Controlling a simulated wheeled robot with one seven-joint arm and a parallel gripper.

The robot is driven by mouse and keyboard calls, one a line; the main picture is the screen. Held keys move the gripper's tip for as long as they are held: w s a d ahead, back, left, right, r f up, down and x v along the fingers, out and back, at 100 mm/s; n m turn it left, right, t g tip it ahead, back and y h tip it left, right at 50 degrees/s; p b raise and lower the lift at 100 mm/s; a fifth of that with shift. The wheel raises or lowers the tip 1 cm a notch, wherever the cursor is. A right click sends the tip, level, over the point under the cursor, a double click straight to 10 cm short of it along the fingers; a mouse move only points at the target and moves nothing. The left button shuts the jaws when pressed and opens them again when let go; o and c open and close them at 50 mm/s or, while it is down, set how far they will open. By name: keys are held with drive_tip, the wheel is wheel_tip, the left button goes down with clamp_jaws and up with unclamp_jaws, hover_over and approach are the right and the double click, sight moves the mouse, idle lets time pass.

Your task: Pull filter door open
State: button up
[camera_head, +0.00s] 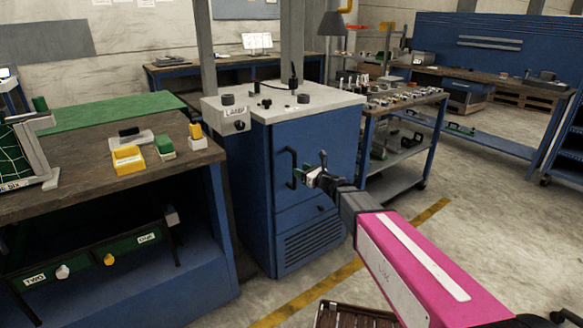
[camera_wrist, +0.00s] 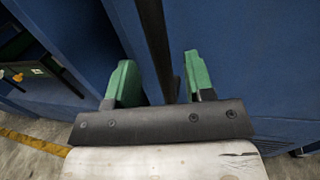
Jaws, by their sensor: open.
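The filter door (camera_head: 318,152) is the upper blue front panel of a cabinet with a light top, and it looks closed. Its black vertical bar handle (camera_head: 290,168) is on the panel's left side. My gripper (camera_head: 305,176) is open at the handle, at about mid-height. In the wrist view my gripper's two green fingertips (camera_wrist: 160,82) stand apart, with the black handle bar (camera_wrist: 157,40) running between them. The bar appears nearer the right finger; I cannot tell whether either finger touches it.
A lower panel with a small dark knob and vent slats (camera_head: 312,245) is below the door. A workbench (camera_head: 60,195) with small coloured blocks stands close on the left. A cart (camera_head: 405,105) stands behind right. The floor (camera_head: 490,220) at right is clear.

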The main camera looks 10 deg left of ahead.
drive_tip(key=x, duration=0.6)
drive_tip(key=shift+w+a, duration=0.1)
drive_tip(key=shift+a, duration=0.05)
clamp_jaws()
